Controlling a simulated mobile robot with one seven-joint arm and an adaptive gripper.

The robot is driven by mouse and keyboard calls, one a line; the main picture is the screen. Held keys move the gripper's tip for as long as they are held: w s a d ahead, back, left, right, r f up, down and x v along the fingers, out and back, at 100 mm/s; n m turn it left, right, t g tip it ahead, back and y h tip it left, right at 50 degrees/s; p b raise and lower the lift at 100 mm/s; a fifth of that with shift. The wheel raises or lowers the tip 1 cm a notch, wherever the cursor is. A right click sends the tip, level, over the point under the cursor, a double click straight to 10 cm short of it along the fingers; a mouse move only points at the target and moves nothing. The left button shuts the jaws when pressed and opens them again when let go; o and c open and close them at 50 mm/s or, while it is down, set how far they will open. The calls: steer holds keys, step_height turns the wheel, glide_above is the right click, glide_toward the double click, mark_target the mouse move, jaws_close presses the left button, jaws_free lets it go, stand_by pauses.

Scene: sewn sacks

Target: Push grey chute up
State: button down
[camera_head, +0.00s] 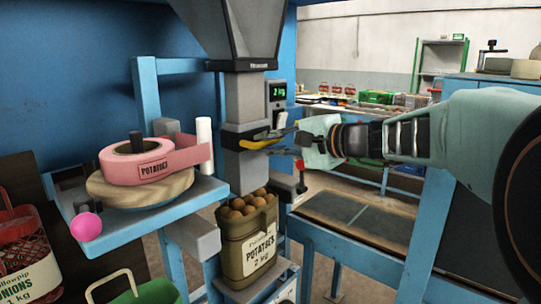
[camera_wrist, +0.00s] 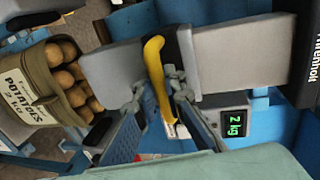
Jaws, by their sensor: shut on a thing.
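The grey chute (camera_head: 243,172) hangs upright below a hopper spout, with a dark collar and a yellow handle (camera_head: 255,144) at its middle. Its lower end is at the mouth of an olive sack (camera_head: 236,255) full of potatoes; the exact gap is hard to tell. My gripper (camera_head: 283,143) reaches in from the right at the handle's height. In the wrist view, the chute (camera_wrist: 112,68) lies sideways and my gripper's fingers (camera_wrist: 155,86) are closed on the yellow handle (camera_wrist: 154,52), one on each side. The potato sack (camera_wrist: 40,85) is at left there.
A blue shelf at left holds a pink label roll (camera_head: 135,165) and a pink ball (camera_head: 86,226). A green "2 kg" display (camera_head: 277,92) is behind the chute. A conveyor (camera_head: 350,215) runs at right.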

step_height(320, 180, up, 12)
steer(key=p, duration=0.4)
steer(key=shift+f, duration=0.25)
steer(key=c, duration=2.2)
jaws_free()
steer(key=shift+o, duration=1.1)
steer(key=shift+f, duration=0.1)
steer(key=v, duration=0.7)
steer(key=shift+s+d, duration=0.2)
steer(key=shift+d, duration=0.05)
